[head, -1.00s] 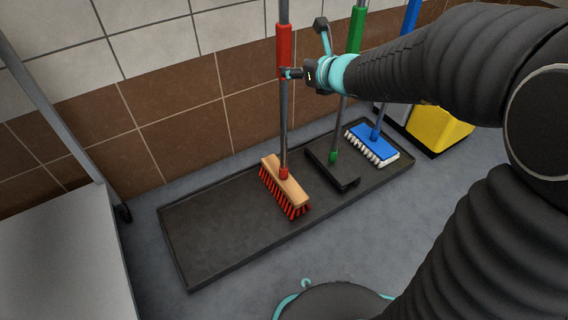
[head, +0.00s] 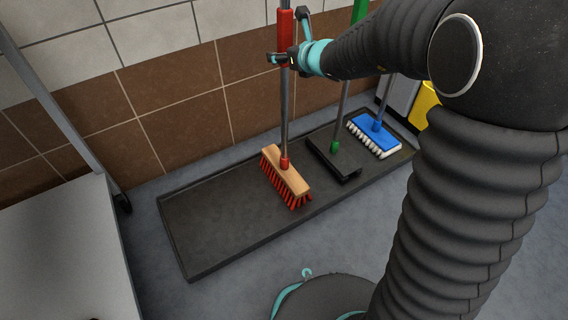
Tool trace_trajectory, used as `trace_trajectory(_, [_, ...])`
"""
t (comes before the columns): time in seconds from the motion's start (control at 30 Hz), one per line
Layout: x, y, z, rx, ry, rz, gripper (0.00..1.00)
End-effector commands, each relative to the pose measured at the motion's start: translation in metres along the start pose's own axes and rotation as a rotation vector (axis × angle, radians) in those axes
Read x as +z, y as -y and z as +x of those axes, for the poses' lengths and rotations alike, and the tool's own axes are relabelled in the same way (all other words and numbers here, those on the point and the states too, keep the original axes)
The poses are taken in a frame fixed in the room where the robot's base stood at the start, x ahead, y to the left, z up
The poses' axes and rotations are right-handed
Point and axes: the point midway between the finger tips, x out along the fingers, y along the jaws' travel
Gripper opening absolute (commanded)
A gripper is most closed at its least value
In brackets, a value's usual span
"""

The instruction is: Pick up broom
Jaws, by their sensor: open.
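The broom (head: 285,115) stands upright with a grey pole, a red grip sleeve and a wooden head with red bristles (head: 286,178). Its head rests on a dark tray (head: 210,225) on the floor, and its top is out of view. My gripper (head: 280,57) is at the lower part of the red sleeve, reaching in from the right. Its fingers are open around or beside the pole; I cannot tell which. Part of the sleeve's lower end is hidden behind the gripper.
A green-handled tool with a black head (head: 333,160) and a blue brush (head: 375,135) stand on the tray to the right. A yellow item (head: 425,104) is partly hidden by my arm. The tiled wall (head: 185,110) is behind. A grey cart (head: 65,250) stands at left.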

Motion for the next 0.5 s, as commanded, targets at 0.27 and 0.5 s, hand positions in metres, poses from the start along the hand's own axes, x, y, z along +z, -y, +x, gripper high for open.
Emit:
trace_trajectory(0.27, [-0.0002, 0.0, -0.0003, 0.0, 0.0, 0.0, 0.05])
trace_trajectory(0.5, [0.0013, -0.0002, -0.0006, 0.001, 0.002, 0.0, 0.0])
